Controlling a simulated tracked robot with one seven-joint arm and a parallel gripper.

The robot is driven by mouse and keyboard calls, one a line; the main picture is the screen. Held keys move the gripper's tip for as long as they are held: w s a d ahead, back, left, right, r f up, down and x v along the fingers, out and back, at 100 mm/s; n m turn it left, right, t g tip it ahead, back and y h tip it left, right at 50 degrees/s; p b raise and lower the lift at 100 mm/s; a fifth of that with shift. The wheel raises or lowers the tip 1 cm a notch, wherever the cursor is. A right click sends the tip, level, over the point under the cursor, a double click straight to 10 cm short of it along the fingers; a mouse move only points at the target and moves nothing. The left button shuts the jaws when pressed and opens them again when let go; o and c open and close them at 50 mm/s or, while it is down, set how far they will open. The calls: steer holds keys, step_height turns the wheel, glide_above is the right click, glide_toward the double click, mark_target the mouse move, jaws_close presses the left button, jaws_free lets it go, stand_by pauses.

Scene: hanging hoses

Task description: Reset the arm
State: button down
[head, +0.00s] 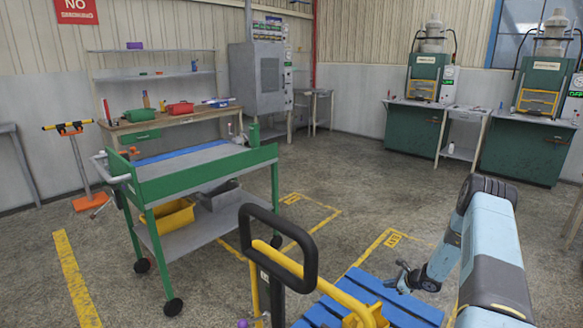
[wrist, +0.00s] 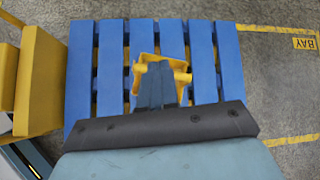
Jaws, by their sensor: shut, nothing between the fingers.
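My arm (head: 490,255) reaches down from the right of the head view, bent at the elbow. My gripper (head: 396,281) is at its lower end, above the blue slatted pallet (head: 345,295). In the wrist view my gripper (wrist: 157,82) points down with its fingers together and nothing held. Below it on the blue pallet (wrist: 82,65) is a small yellow object (wrist: 183,76), partly hidden by the fingers. I cannot tell whether the fingers touch it.
A yellow pallet jack with a black loop handle (head: 278,245) stands close in front. A green trolley (head: 205,175) with a yellow bin (head: 168,217) stands left. Green machines (head: 415,135) line the back right. Open floor (head: 350,190) lies between, with yellow markings.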

steer(key=a+r+n+g, duration=0.1)
steer(key=a+r+n, duration=0.2)
steer(key=r, duration=0.9)
steer(key=a+r+n, duration=0.4)
steer(key=r, duration=0.8)
steer(key=s+a+r+n+g, duration=0.1)
steer(key=s+a+r+n, duration=0.25)
steer(key=r, duration=0.65)
steer(key=s+a+r+n+g, duration=0.1)
steer(key=s+a+r+n, duration=0.3)
steer(key=r, duration=0.7)
steer(key=s+a+r+n+h, duration=0.2)
steer(key=s+a+r+n, duration=0.1)
steer(key=s+r, duration=0.55)
steer(key=s+a+r+n+h, duration=0.1)
steer(key=s+a+r+n, duration=0.35)
steer(key=s, duration=0.75)
steer(key=s+d+r+n+h, duration=0.1)
steer(key=s+d+r, duration=0.1)
steer(key=s, duration=0.7)
steer(key=s+d+r+n+t+h, duration=0.1)
steer(key=s+r+h, duration=0.1)
steer(key=s, duration=0.7)
steer(key=shift+s+d+r+n+t, duration=0.3)
steer(key=shift+s+d+r, duration=0.05)
steer(key=shift+r, duration=0.2)
